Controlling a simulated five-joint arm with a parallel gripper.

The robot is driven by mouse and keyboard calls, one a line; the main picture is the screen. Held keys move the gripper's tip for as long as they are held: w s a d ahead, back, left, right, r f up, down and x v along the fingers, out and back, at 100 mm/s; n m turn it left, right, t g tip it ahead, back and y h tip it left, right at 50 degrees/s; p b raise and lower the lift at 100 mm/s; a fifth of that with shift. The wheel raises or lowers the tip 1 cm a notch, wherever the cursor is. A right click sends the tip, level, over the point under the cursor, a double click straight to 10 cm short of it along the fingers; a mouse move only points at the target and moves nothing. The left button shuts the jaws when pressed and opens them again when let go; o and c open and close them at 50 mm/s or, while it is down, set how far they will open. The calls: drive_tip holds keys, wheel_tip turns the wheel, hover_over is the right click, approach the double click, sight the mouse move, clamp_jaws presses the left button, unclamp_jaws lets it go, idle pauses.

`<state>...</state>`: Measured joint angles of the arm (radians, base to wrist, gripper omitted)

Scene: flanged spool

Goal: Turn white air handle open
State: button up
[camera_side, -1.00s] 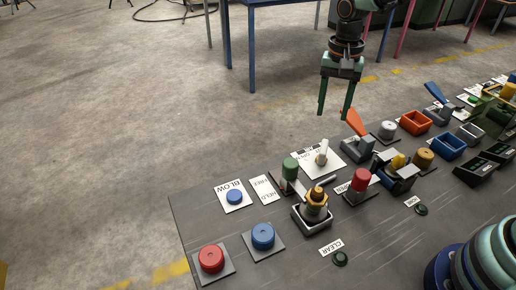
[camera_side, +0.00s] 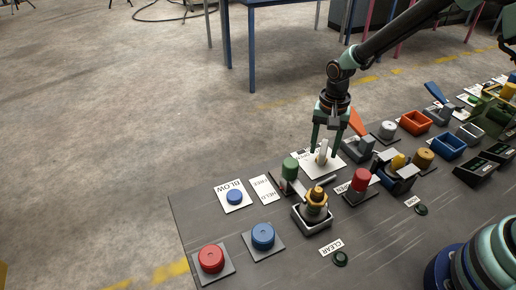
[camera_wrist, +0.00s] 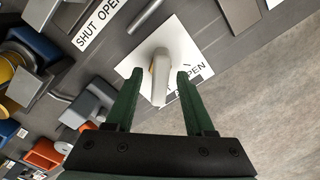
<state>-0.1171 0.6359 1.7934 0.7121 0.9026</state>
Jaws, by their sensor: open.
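The white air handle (camera_side: 322,152) stands up from a white label plate (camera_side: 334,168) on the dark panel. In the wrist view the white handle (camera_wrist: 160,76) lies between my two green fingers, with a gap on each side. The plate (camera_wrist: 184,42) carries printed words, of which "OPEN" is readable; part of the print is hidden by a finger. My gripper (camera_side: 324,155) is open, pointing down, with its fingertips around the handle at about its height. No contact with the handle is visible.
A green-topped post (camera_side: 290,168) and a spool with a yellow top (camera_side: 316,205) stand close in front. A grey block with an orange lever (camera_side: 357,124) is close on the right. Blue button (camera_side: 235,197) sits to the left.

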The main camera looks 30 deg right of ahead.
clamp_jaws()
drive_tip(key=shift+n, duration=0.4)
drive_tip(key=n, duration=1.3)
drive_tip(key=shift+n, duration=2)
